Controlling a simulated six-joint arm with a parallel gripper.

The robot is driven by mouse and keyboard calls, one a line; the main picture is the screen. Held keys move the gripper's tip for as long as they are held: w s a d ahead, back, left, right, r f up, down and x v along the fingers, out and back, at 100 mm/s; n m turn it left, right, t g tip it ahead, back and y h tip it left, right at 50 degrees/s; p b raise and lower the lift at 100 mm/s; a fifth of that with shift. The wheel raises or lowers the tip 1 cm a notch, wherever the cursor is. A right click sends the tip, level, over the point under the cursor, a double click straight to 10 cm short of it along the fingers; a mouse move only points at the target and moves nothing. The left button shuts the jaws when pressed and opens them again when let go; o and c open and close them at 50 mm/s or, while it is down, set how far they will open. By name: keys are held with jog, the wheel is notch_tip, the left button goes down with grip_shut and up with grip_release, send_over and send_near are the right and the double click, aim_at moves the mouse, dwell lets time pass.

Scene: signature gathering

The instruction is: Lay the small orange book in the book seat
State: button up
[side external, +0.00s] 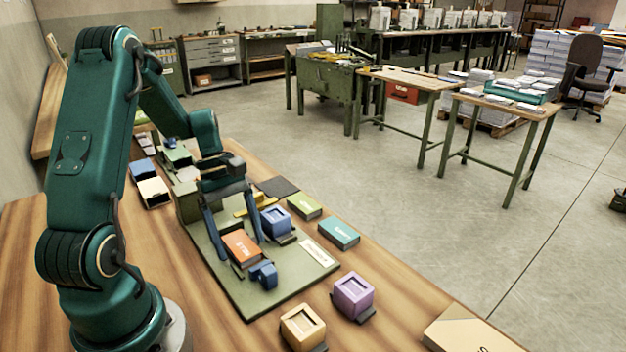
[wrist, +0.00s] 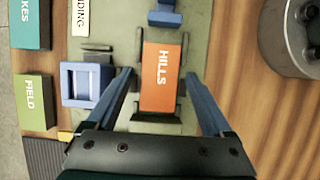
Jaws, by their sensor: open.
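The small orange book (side external: 242,247), marked HILLS, lies flat on the green board (side external: 290,285). In the wrist view the orange book (wrist: 162,80) lies between dark upright posts near its corners, which look like the book seat (wrist: 138,46). My gripper (side external: 241,251) is open, with one blue finger on each side of the book. In the wrist view my gripper (wrist: 160,75) shows gaps between the fingers and the book's long edges. I cannot tell whether the book rests fully on the seat's floor.
A blue block with a square recess (side external: 275,222) and a small blue part (side external: 263,275) stand close to the book. Green (side external: 304,206) and teal (side external: 338,233) books lie beyond the board. Purple (side external: 353,293) and tan (side external: 303,327) blocks stand near the front.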

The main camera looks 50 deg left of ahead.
jog(key=v, duration=1.2)
jog(key=s+d+r+m+t+y, duration=0.1)
jog(key=s+d+m+t+y, duration=0.1)
jog(key=d+m, duration=0.7)
jog(key=s+d+r+m+t+y, duration=0.1)
jog(key=s+d+m+t+y, duration=0.1)
jog(key=d+m, duration=0.7)
jog(key=shift+s+d+r+t, duration=0.25)
jog(key=shift+s+r+t, duration=0.1)
jog(key=shift+s+t, duration=0.5)
